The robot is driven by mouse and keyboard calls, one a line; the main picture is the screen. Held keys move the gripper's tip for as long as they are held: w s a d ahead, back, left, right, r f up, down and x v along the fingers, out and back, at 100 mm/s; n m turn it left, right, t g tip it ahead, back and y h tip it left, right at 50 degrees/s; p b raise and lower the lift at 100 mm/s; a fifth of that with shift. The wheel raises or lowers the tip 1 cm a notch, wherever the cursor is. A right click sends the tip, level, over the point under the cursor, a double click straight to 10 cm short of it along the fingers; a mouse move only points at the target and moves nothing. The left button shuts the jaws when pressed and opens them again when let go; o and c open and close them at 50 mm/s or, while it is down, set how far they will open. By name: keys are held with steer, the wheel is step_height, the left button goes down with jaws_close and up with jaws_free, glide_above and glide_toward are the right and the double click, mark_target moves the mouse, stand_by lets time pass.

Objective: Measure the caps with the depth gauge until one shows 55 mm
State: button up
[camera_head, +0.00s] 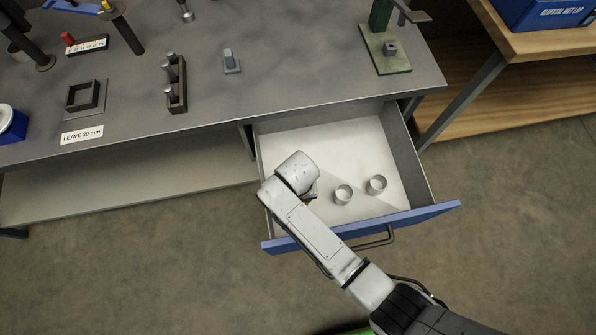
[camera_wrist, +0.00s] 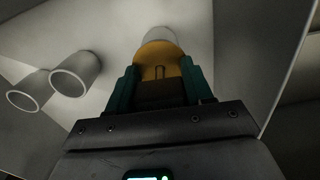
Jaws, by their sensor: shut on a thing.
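My gripper (camera_wrist: 159,68) is shut on a yellow-orange piece with a dark lower part, which looks like the depth gauge (camera_wrist: 159,52); no reading shows. A pale cap (camera_wrist: 160,35) shows just beyond the gauge's far end; whether they touch I cannot tell. Two other pale, round, open-ended caps stand to the left in the wrist view, one nearer (camera_wrist: 76,74) and one farther left (camera_wrist: 29,93). In the head view two caps (camera_head: 343,194) (camera_head: 377,184) stand in the open drawer (camera_head: 325,136). My arm hides the third cap, the gauge and most of my gripper there.
The drawer has a blue front (camera_head: 430,213) and grey side walls around my gripper. Above it is the grey bench (camera_head: 290,75) with a slotted block (camera_head: 177,85), a square frame (camera_head: 83,95), a "LEAVE 30 mm" label (camera_head: 82,135) and a green stand (camera_head: 386,55).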

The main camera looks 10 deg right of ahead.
steer(key=shift+f+b, duration=0.55)
steer(key=shift+f, duration=0.2)
stand_by(0.8)
steer(key=o, duration=1.4)
step_height(320, 180, up, 11)
steer(key=shift+f+p, duration=0.1)
steer(key=shift+p, duration=0.55)
steer(key=s+d+r+t, duration=0.3)
steer(key=d+r, duration=0.4)
steer(key=d, duration=0.4)
steer(key=s+d+r+t, duration=0.2)
steer(key=s+d+r, duration=0.1)
steer(key=d+r, duration=0.55)
steer(key=s+d+f+g, duration=0.1)
steer(key=s+f, duration=0.1)
steer(key=s, duration=0.1)
steer(key=s+d+f+g, duration=0.1)
steer(key=s+f, duration=0.2)
steer(key=s, duration=0.1)
steer(key=s+f+g, duration=0.2)
steer(key=s+f, duration=0.1)
steer(key=shift+s+d, duration=0.2)
steer(key=shift+d, duration=0.2)
